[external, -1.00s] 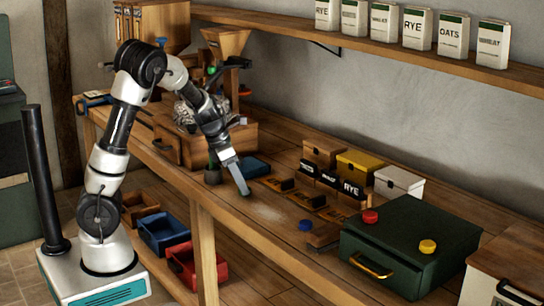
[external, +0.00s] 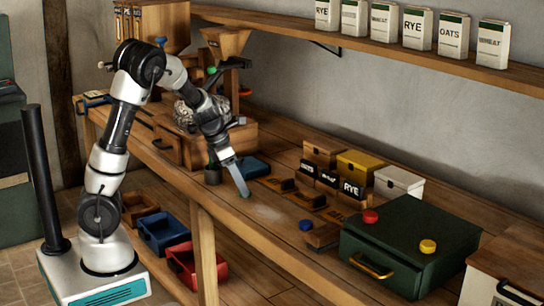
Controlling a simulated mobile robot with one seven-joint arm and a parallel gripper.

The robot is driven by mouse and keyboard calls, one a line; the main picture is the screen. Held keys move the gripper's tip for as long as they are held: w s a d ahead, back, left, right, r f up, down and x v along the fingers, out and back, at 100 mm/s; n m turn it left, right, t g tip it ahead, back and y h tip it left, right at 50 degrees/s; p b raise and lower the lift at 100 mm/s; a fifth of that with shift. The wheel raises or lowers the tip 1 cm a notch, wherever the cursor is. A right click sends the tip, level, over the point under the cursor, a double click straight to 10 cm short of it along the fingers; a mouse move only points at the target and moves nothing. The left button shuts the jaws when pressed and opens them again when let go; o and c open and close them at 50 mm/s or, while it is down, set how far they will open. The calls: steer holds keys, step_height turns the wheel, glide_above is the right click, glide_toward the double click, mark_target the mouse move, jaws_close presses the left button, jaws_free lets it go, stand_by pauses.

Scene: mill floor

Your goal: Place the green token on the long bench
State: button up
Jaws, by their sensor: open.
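The long bench (external: 275,237) runs from the back left to the front right, with its wooden top in view. My gripper (external: 245,193) is open and points down, its fingertips at or just above the bench top near the front edge. I cannot make out the green token; my fingers may hide it. A blue token (external: 305,225) lies on the bench to the right of my gripper. A red token (external: 370,216) and a yellow token (external: 428,246) lie on top of the dark green chest.
The dark green chest (external: 405,225) with a brass handle stands on the bench at right. Small labelled boxes (external: 358,164) stand behind. Bare bench lies just right of my fingertips.

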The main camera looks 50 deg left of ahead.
steer(key=p+v, duration=0.5)
steer(key=v, duration=0.6)
steer(key=shift+s, duration=0.2)
steer(key=shift+r, duration=0.1)
